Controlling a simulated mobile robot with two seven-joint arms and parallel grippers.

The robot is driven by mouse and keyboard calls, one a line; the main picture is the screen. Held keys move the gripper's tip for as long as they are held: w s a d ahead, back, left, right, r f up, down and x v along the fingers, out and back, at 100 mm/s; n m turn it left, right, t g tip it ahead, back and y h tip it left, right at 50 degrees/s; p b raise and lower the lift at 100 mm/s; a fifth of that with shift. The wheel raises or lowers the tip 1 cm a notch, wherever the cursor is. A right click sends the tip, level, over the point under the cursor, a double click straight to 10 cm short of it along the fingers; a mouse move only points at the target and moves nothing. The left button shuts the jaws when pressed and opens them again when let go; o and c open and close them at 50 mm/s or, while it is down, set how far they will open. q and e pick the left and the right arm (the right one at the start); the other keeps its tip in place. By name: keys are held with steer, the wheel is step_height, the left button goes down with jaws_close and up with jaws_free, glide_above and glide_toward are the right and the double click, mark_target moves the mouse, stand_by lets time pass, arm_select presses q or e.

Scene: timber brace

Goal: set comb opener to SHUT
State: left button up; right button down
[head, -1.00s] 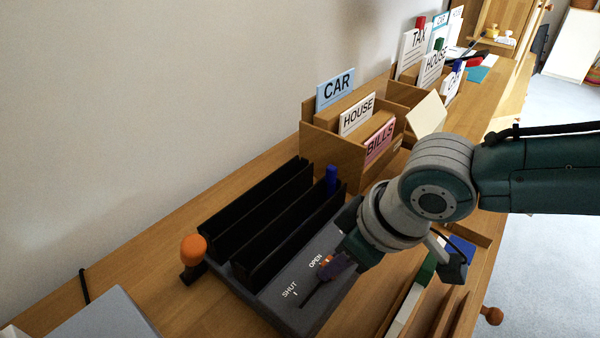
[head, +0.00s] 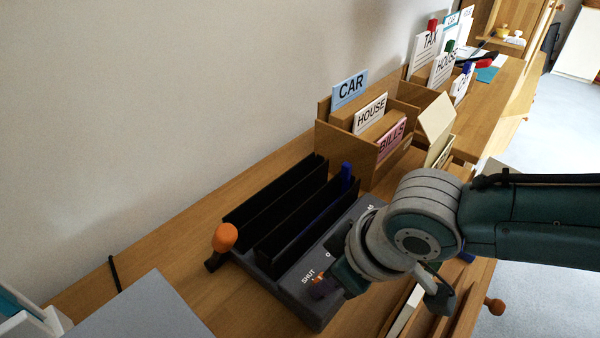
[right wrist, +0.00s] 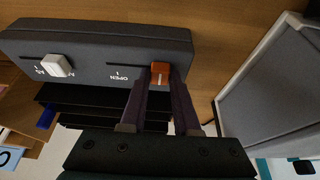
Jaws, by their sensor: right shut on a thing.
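The comb opener is a dark grey machine (head: 292,283) with black upright plates on the wooden counter. Its orange slider knob (right wrist: 160,72) sits at the right end of its slot in the right wrist view, away from the OPEN label (right wrist: 118,77). My right gripper (head: 320,290) is beside the SHUT label (head: 308,277) in the head view. In the right wrist view my right gripper (right wrist: 160,90) has its two dark fingers shut on the orange knob. The knob is mostly hidden by the gripper in the head view. My left gripper is not in view.
An orange ball-ended lever (head: 224,237) stands at the machine's left. A white slider (right wrist: 57,65) sits in another slot. A wooden file box (head: 368,150) with CAR, HOUSE and BILLS cards is behind. A grey panel (head: 140,310) lies at lower left.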

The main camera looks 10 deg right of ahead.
steer(key=shift+a+r, duration=0.1)
steer(key=shift+a, duration=0.2)
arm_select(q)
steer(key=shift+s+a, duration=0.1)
arm_select(e)
steer(key=c, duration=0.6)
jaws_free()
steer(key=shift+s, duration=0.15)
steer(key=shift+c, duration=0.2)
steer(key=shift+d, duration=0.1)
arm_select(q)
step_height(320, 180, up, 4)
steer(key=p, duration=0.4)
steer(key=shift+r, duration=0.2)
arm_select(e)
steer(key=v, duration=0.9)
steer(key=shift+d+r, duration=0.15)
steer(key=shift+r, duration=0.2)
steer(key=shift+s, duration=0.1)
